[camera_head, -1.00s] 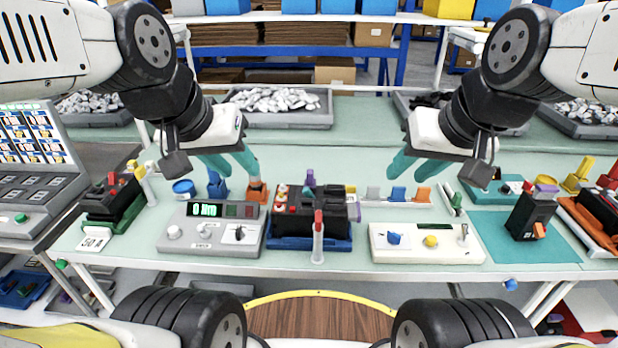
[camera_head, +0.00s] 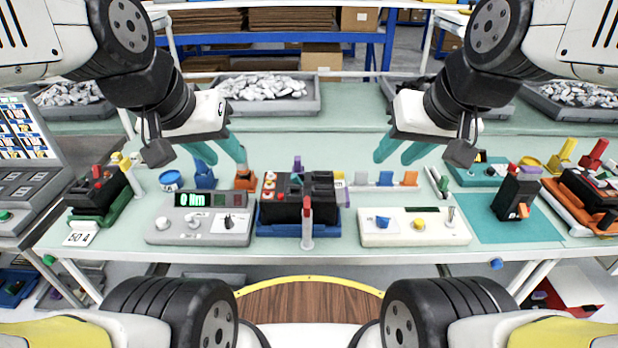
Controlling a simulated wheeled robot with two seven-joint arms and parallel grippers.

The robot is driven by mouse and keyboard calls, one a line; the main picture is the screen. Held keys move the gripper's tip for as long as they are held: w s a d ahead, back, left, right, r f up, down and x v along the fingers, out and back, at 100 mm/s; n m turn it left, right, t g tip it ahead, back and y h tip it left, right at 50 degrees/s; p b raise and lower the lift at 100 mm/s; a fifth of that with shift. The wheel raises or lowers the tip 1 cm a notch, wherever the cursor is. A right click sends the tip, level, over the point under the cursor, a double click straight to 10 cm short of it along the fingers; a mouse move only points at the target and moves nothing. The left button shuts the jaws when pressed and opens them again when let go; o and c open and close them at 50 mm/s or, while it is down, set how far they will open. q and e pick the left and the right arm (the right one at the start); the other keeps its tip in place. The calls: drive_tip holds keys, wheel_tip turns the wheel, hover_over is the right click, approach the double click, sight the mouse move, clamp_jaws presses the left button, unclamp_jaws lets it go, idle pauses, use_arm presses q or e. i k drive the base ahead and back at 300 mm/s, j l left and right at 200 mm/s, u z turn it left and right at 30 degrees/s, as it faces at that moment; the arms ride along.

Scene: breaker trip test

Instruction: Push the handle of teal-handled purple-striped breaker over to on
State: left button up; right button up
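I cannot make out a teal handle with a purple stripe on any breaker. A large black breaker block (camera_head: 312,198) sits on a blue base at the middle of the bench, with small red, yellow and white parts on its left side. A black breaker (camera_head: 509,199) with an orange part low on its front stands on the teal mat (camera_head: 545,228) at the right. My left gripper (camera_head: 226,161) is open and empty above the bench, left of the middle block. My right gripper (camera_head: 391,160) is open and empty above the bench, right of that block.
A grey meter box (camera_head: 200,226) and a cream control box (camera_head: 414,227) stand along the front edge. A red-tipped post (camera_head: 307,224) stands before the middle block. A green-based device (camera_head: 100,193) is at left, an orange-based one (camera_head: 585,200) at right. Grey bins stand behind.

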sight(295, 179)
drive_tip(key=k+z, duration=0.25)
drive_tip(key=k, duration=0.2)
drive_tip(key=k+z, duration=0.25)
drive_tip(key=k, duration=0.15)
